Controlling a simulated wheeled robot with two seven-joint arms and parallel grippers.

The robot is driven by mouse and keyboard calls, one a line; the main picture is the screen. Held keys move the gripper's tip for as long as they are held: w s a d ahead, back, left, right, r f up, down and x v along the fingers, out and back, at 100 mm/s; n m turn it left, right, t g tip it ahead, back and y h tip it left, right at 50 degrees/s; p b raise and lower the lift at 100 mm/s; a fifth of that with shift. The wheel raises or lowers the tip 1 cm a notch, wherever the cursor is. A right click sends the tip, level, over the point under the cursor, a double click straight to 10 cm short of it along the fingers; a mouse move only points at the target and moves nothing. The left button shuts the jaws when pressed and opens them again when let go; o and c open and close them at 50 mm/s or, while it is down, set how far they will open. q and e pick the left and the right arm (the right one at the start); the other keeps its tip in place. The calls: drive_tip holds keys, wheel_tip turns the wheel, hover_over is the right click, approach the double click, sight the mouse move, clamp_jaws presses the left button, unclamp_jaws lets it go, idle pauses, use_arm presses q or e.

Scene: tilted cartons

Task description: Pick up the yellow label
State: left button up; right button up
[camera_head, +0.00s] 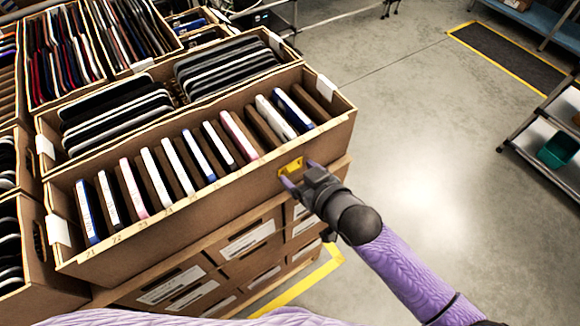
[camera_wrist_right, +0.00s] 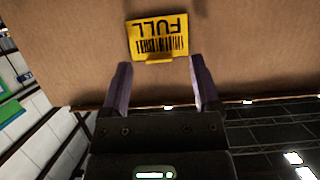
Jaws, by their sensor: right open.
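The yellow label (camera_head: 291,166) is on the front face of the long cardboard carton (camera_head: 190,215), toward its right end. In the right wrist view the label (camera_wrist_right: 158,36) shows upside down, with the word FULL, a barcode and a small yellow tab at its edge. My right gripper (camera_head: 296,181) is open right at the label. In the wrist view its two purple fingers (camera_wrist_right: 160,82) are apart, one to each side below the label, with nothing between them. The left gripper is not in view.
The carton holds a row of thin boxed items (camera_head: 182,165). More open cartons (camera_head: 150,70) with dark items stand behind and left. Stacked cartons with white labels (camera_head: 246,240) are below. The grey floor (camera_head: 400,130) at right is clear. A shelf (camera_head: 548,140) stands far right.

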drive_tip(key=shift+w+a+f, duration=0.2)
drive_tip(key=shift+w, duration=0.25)
clamp_jaws()
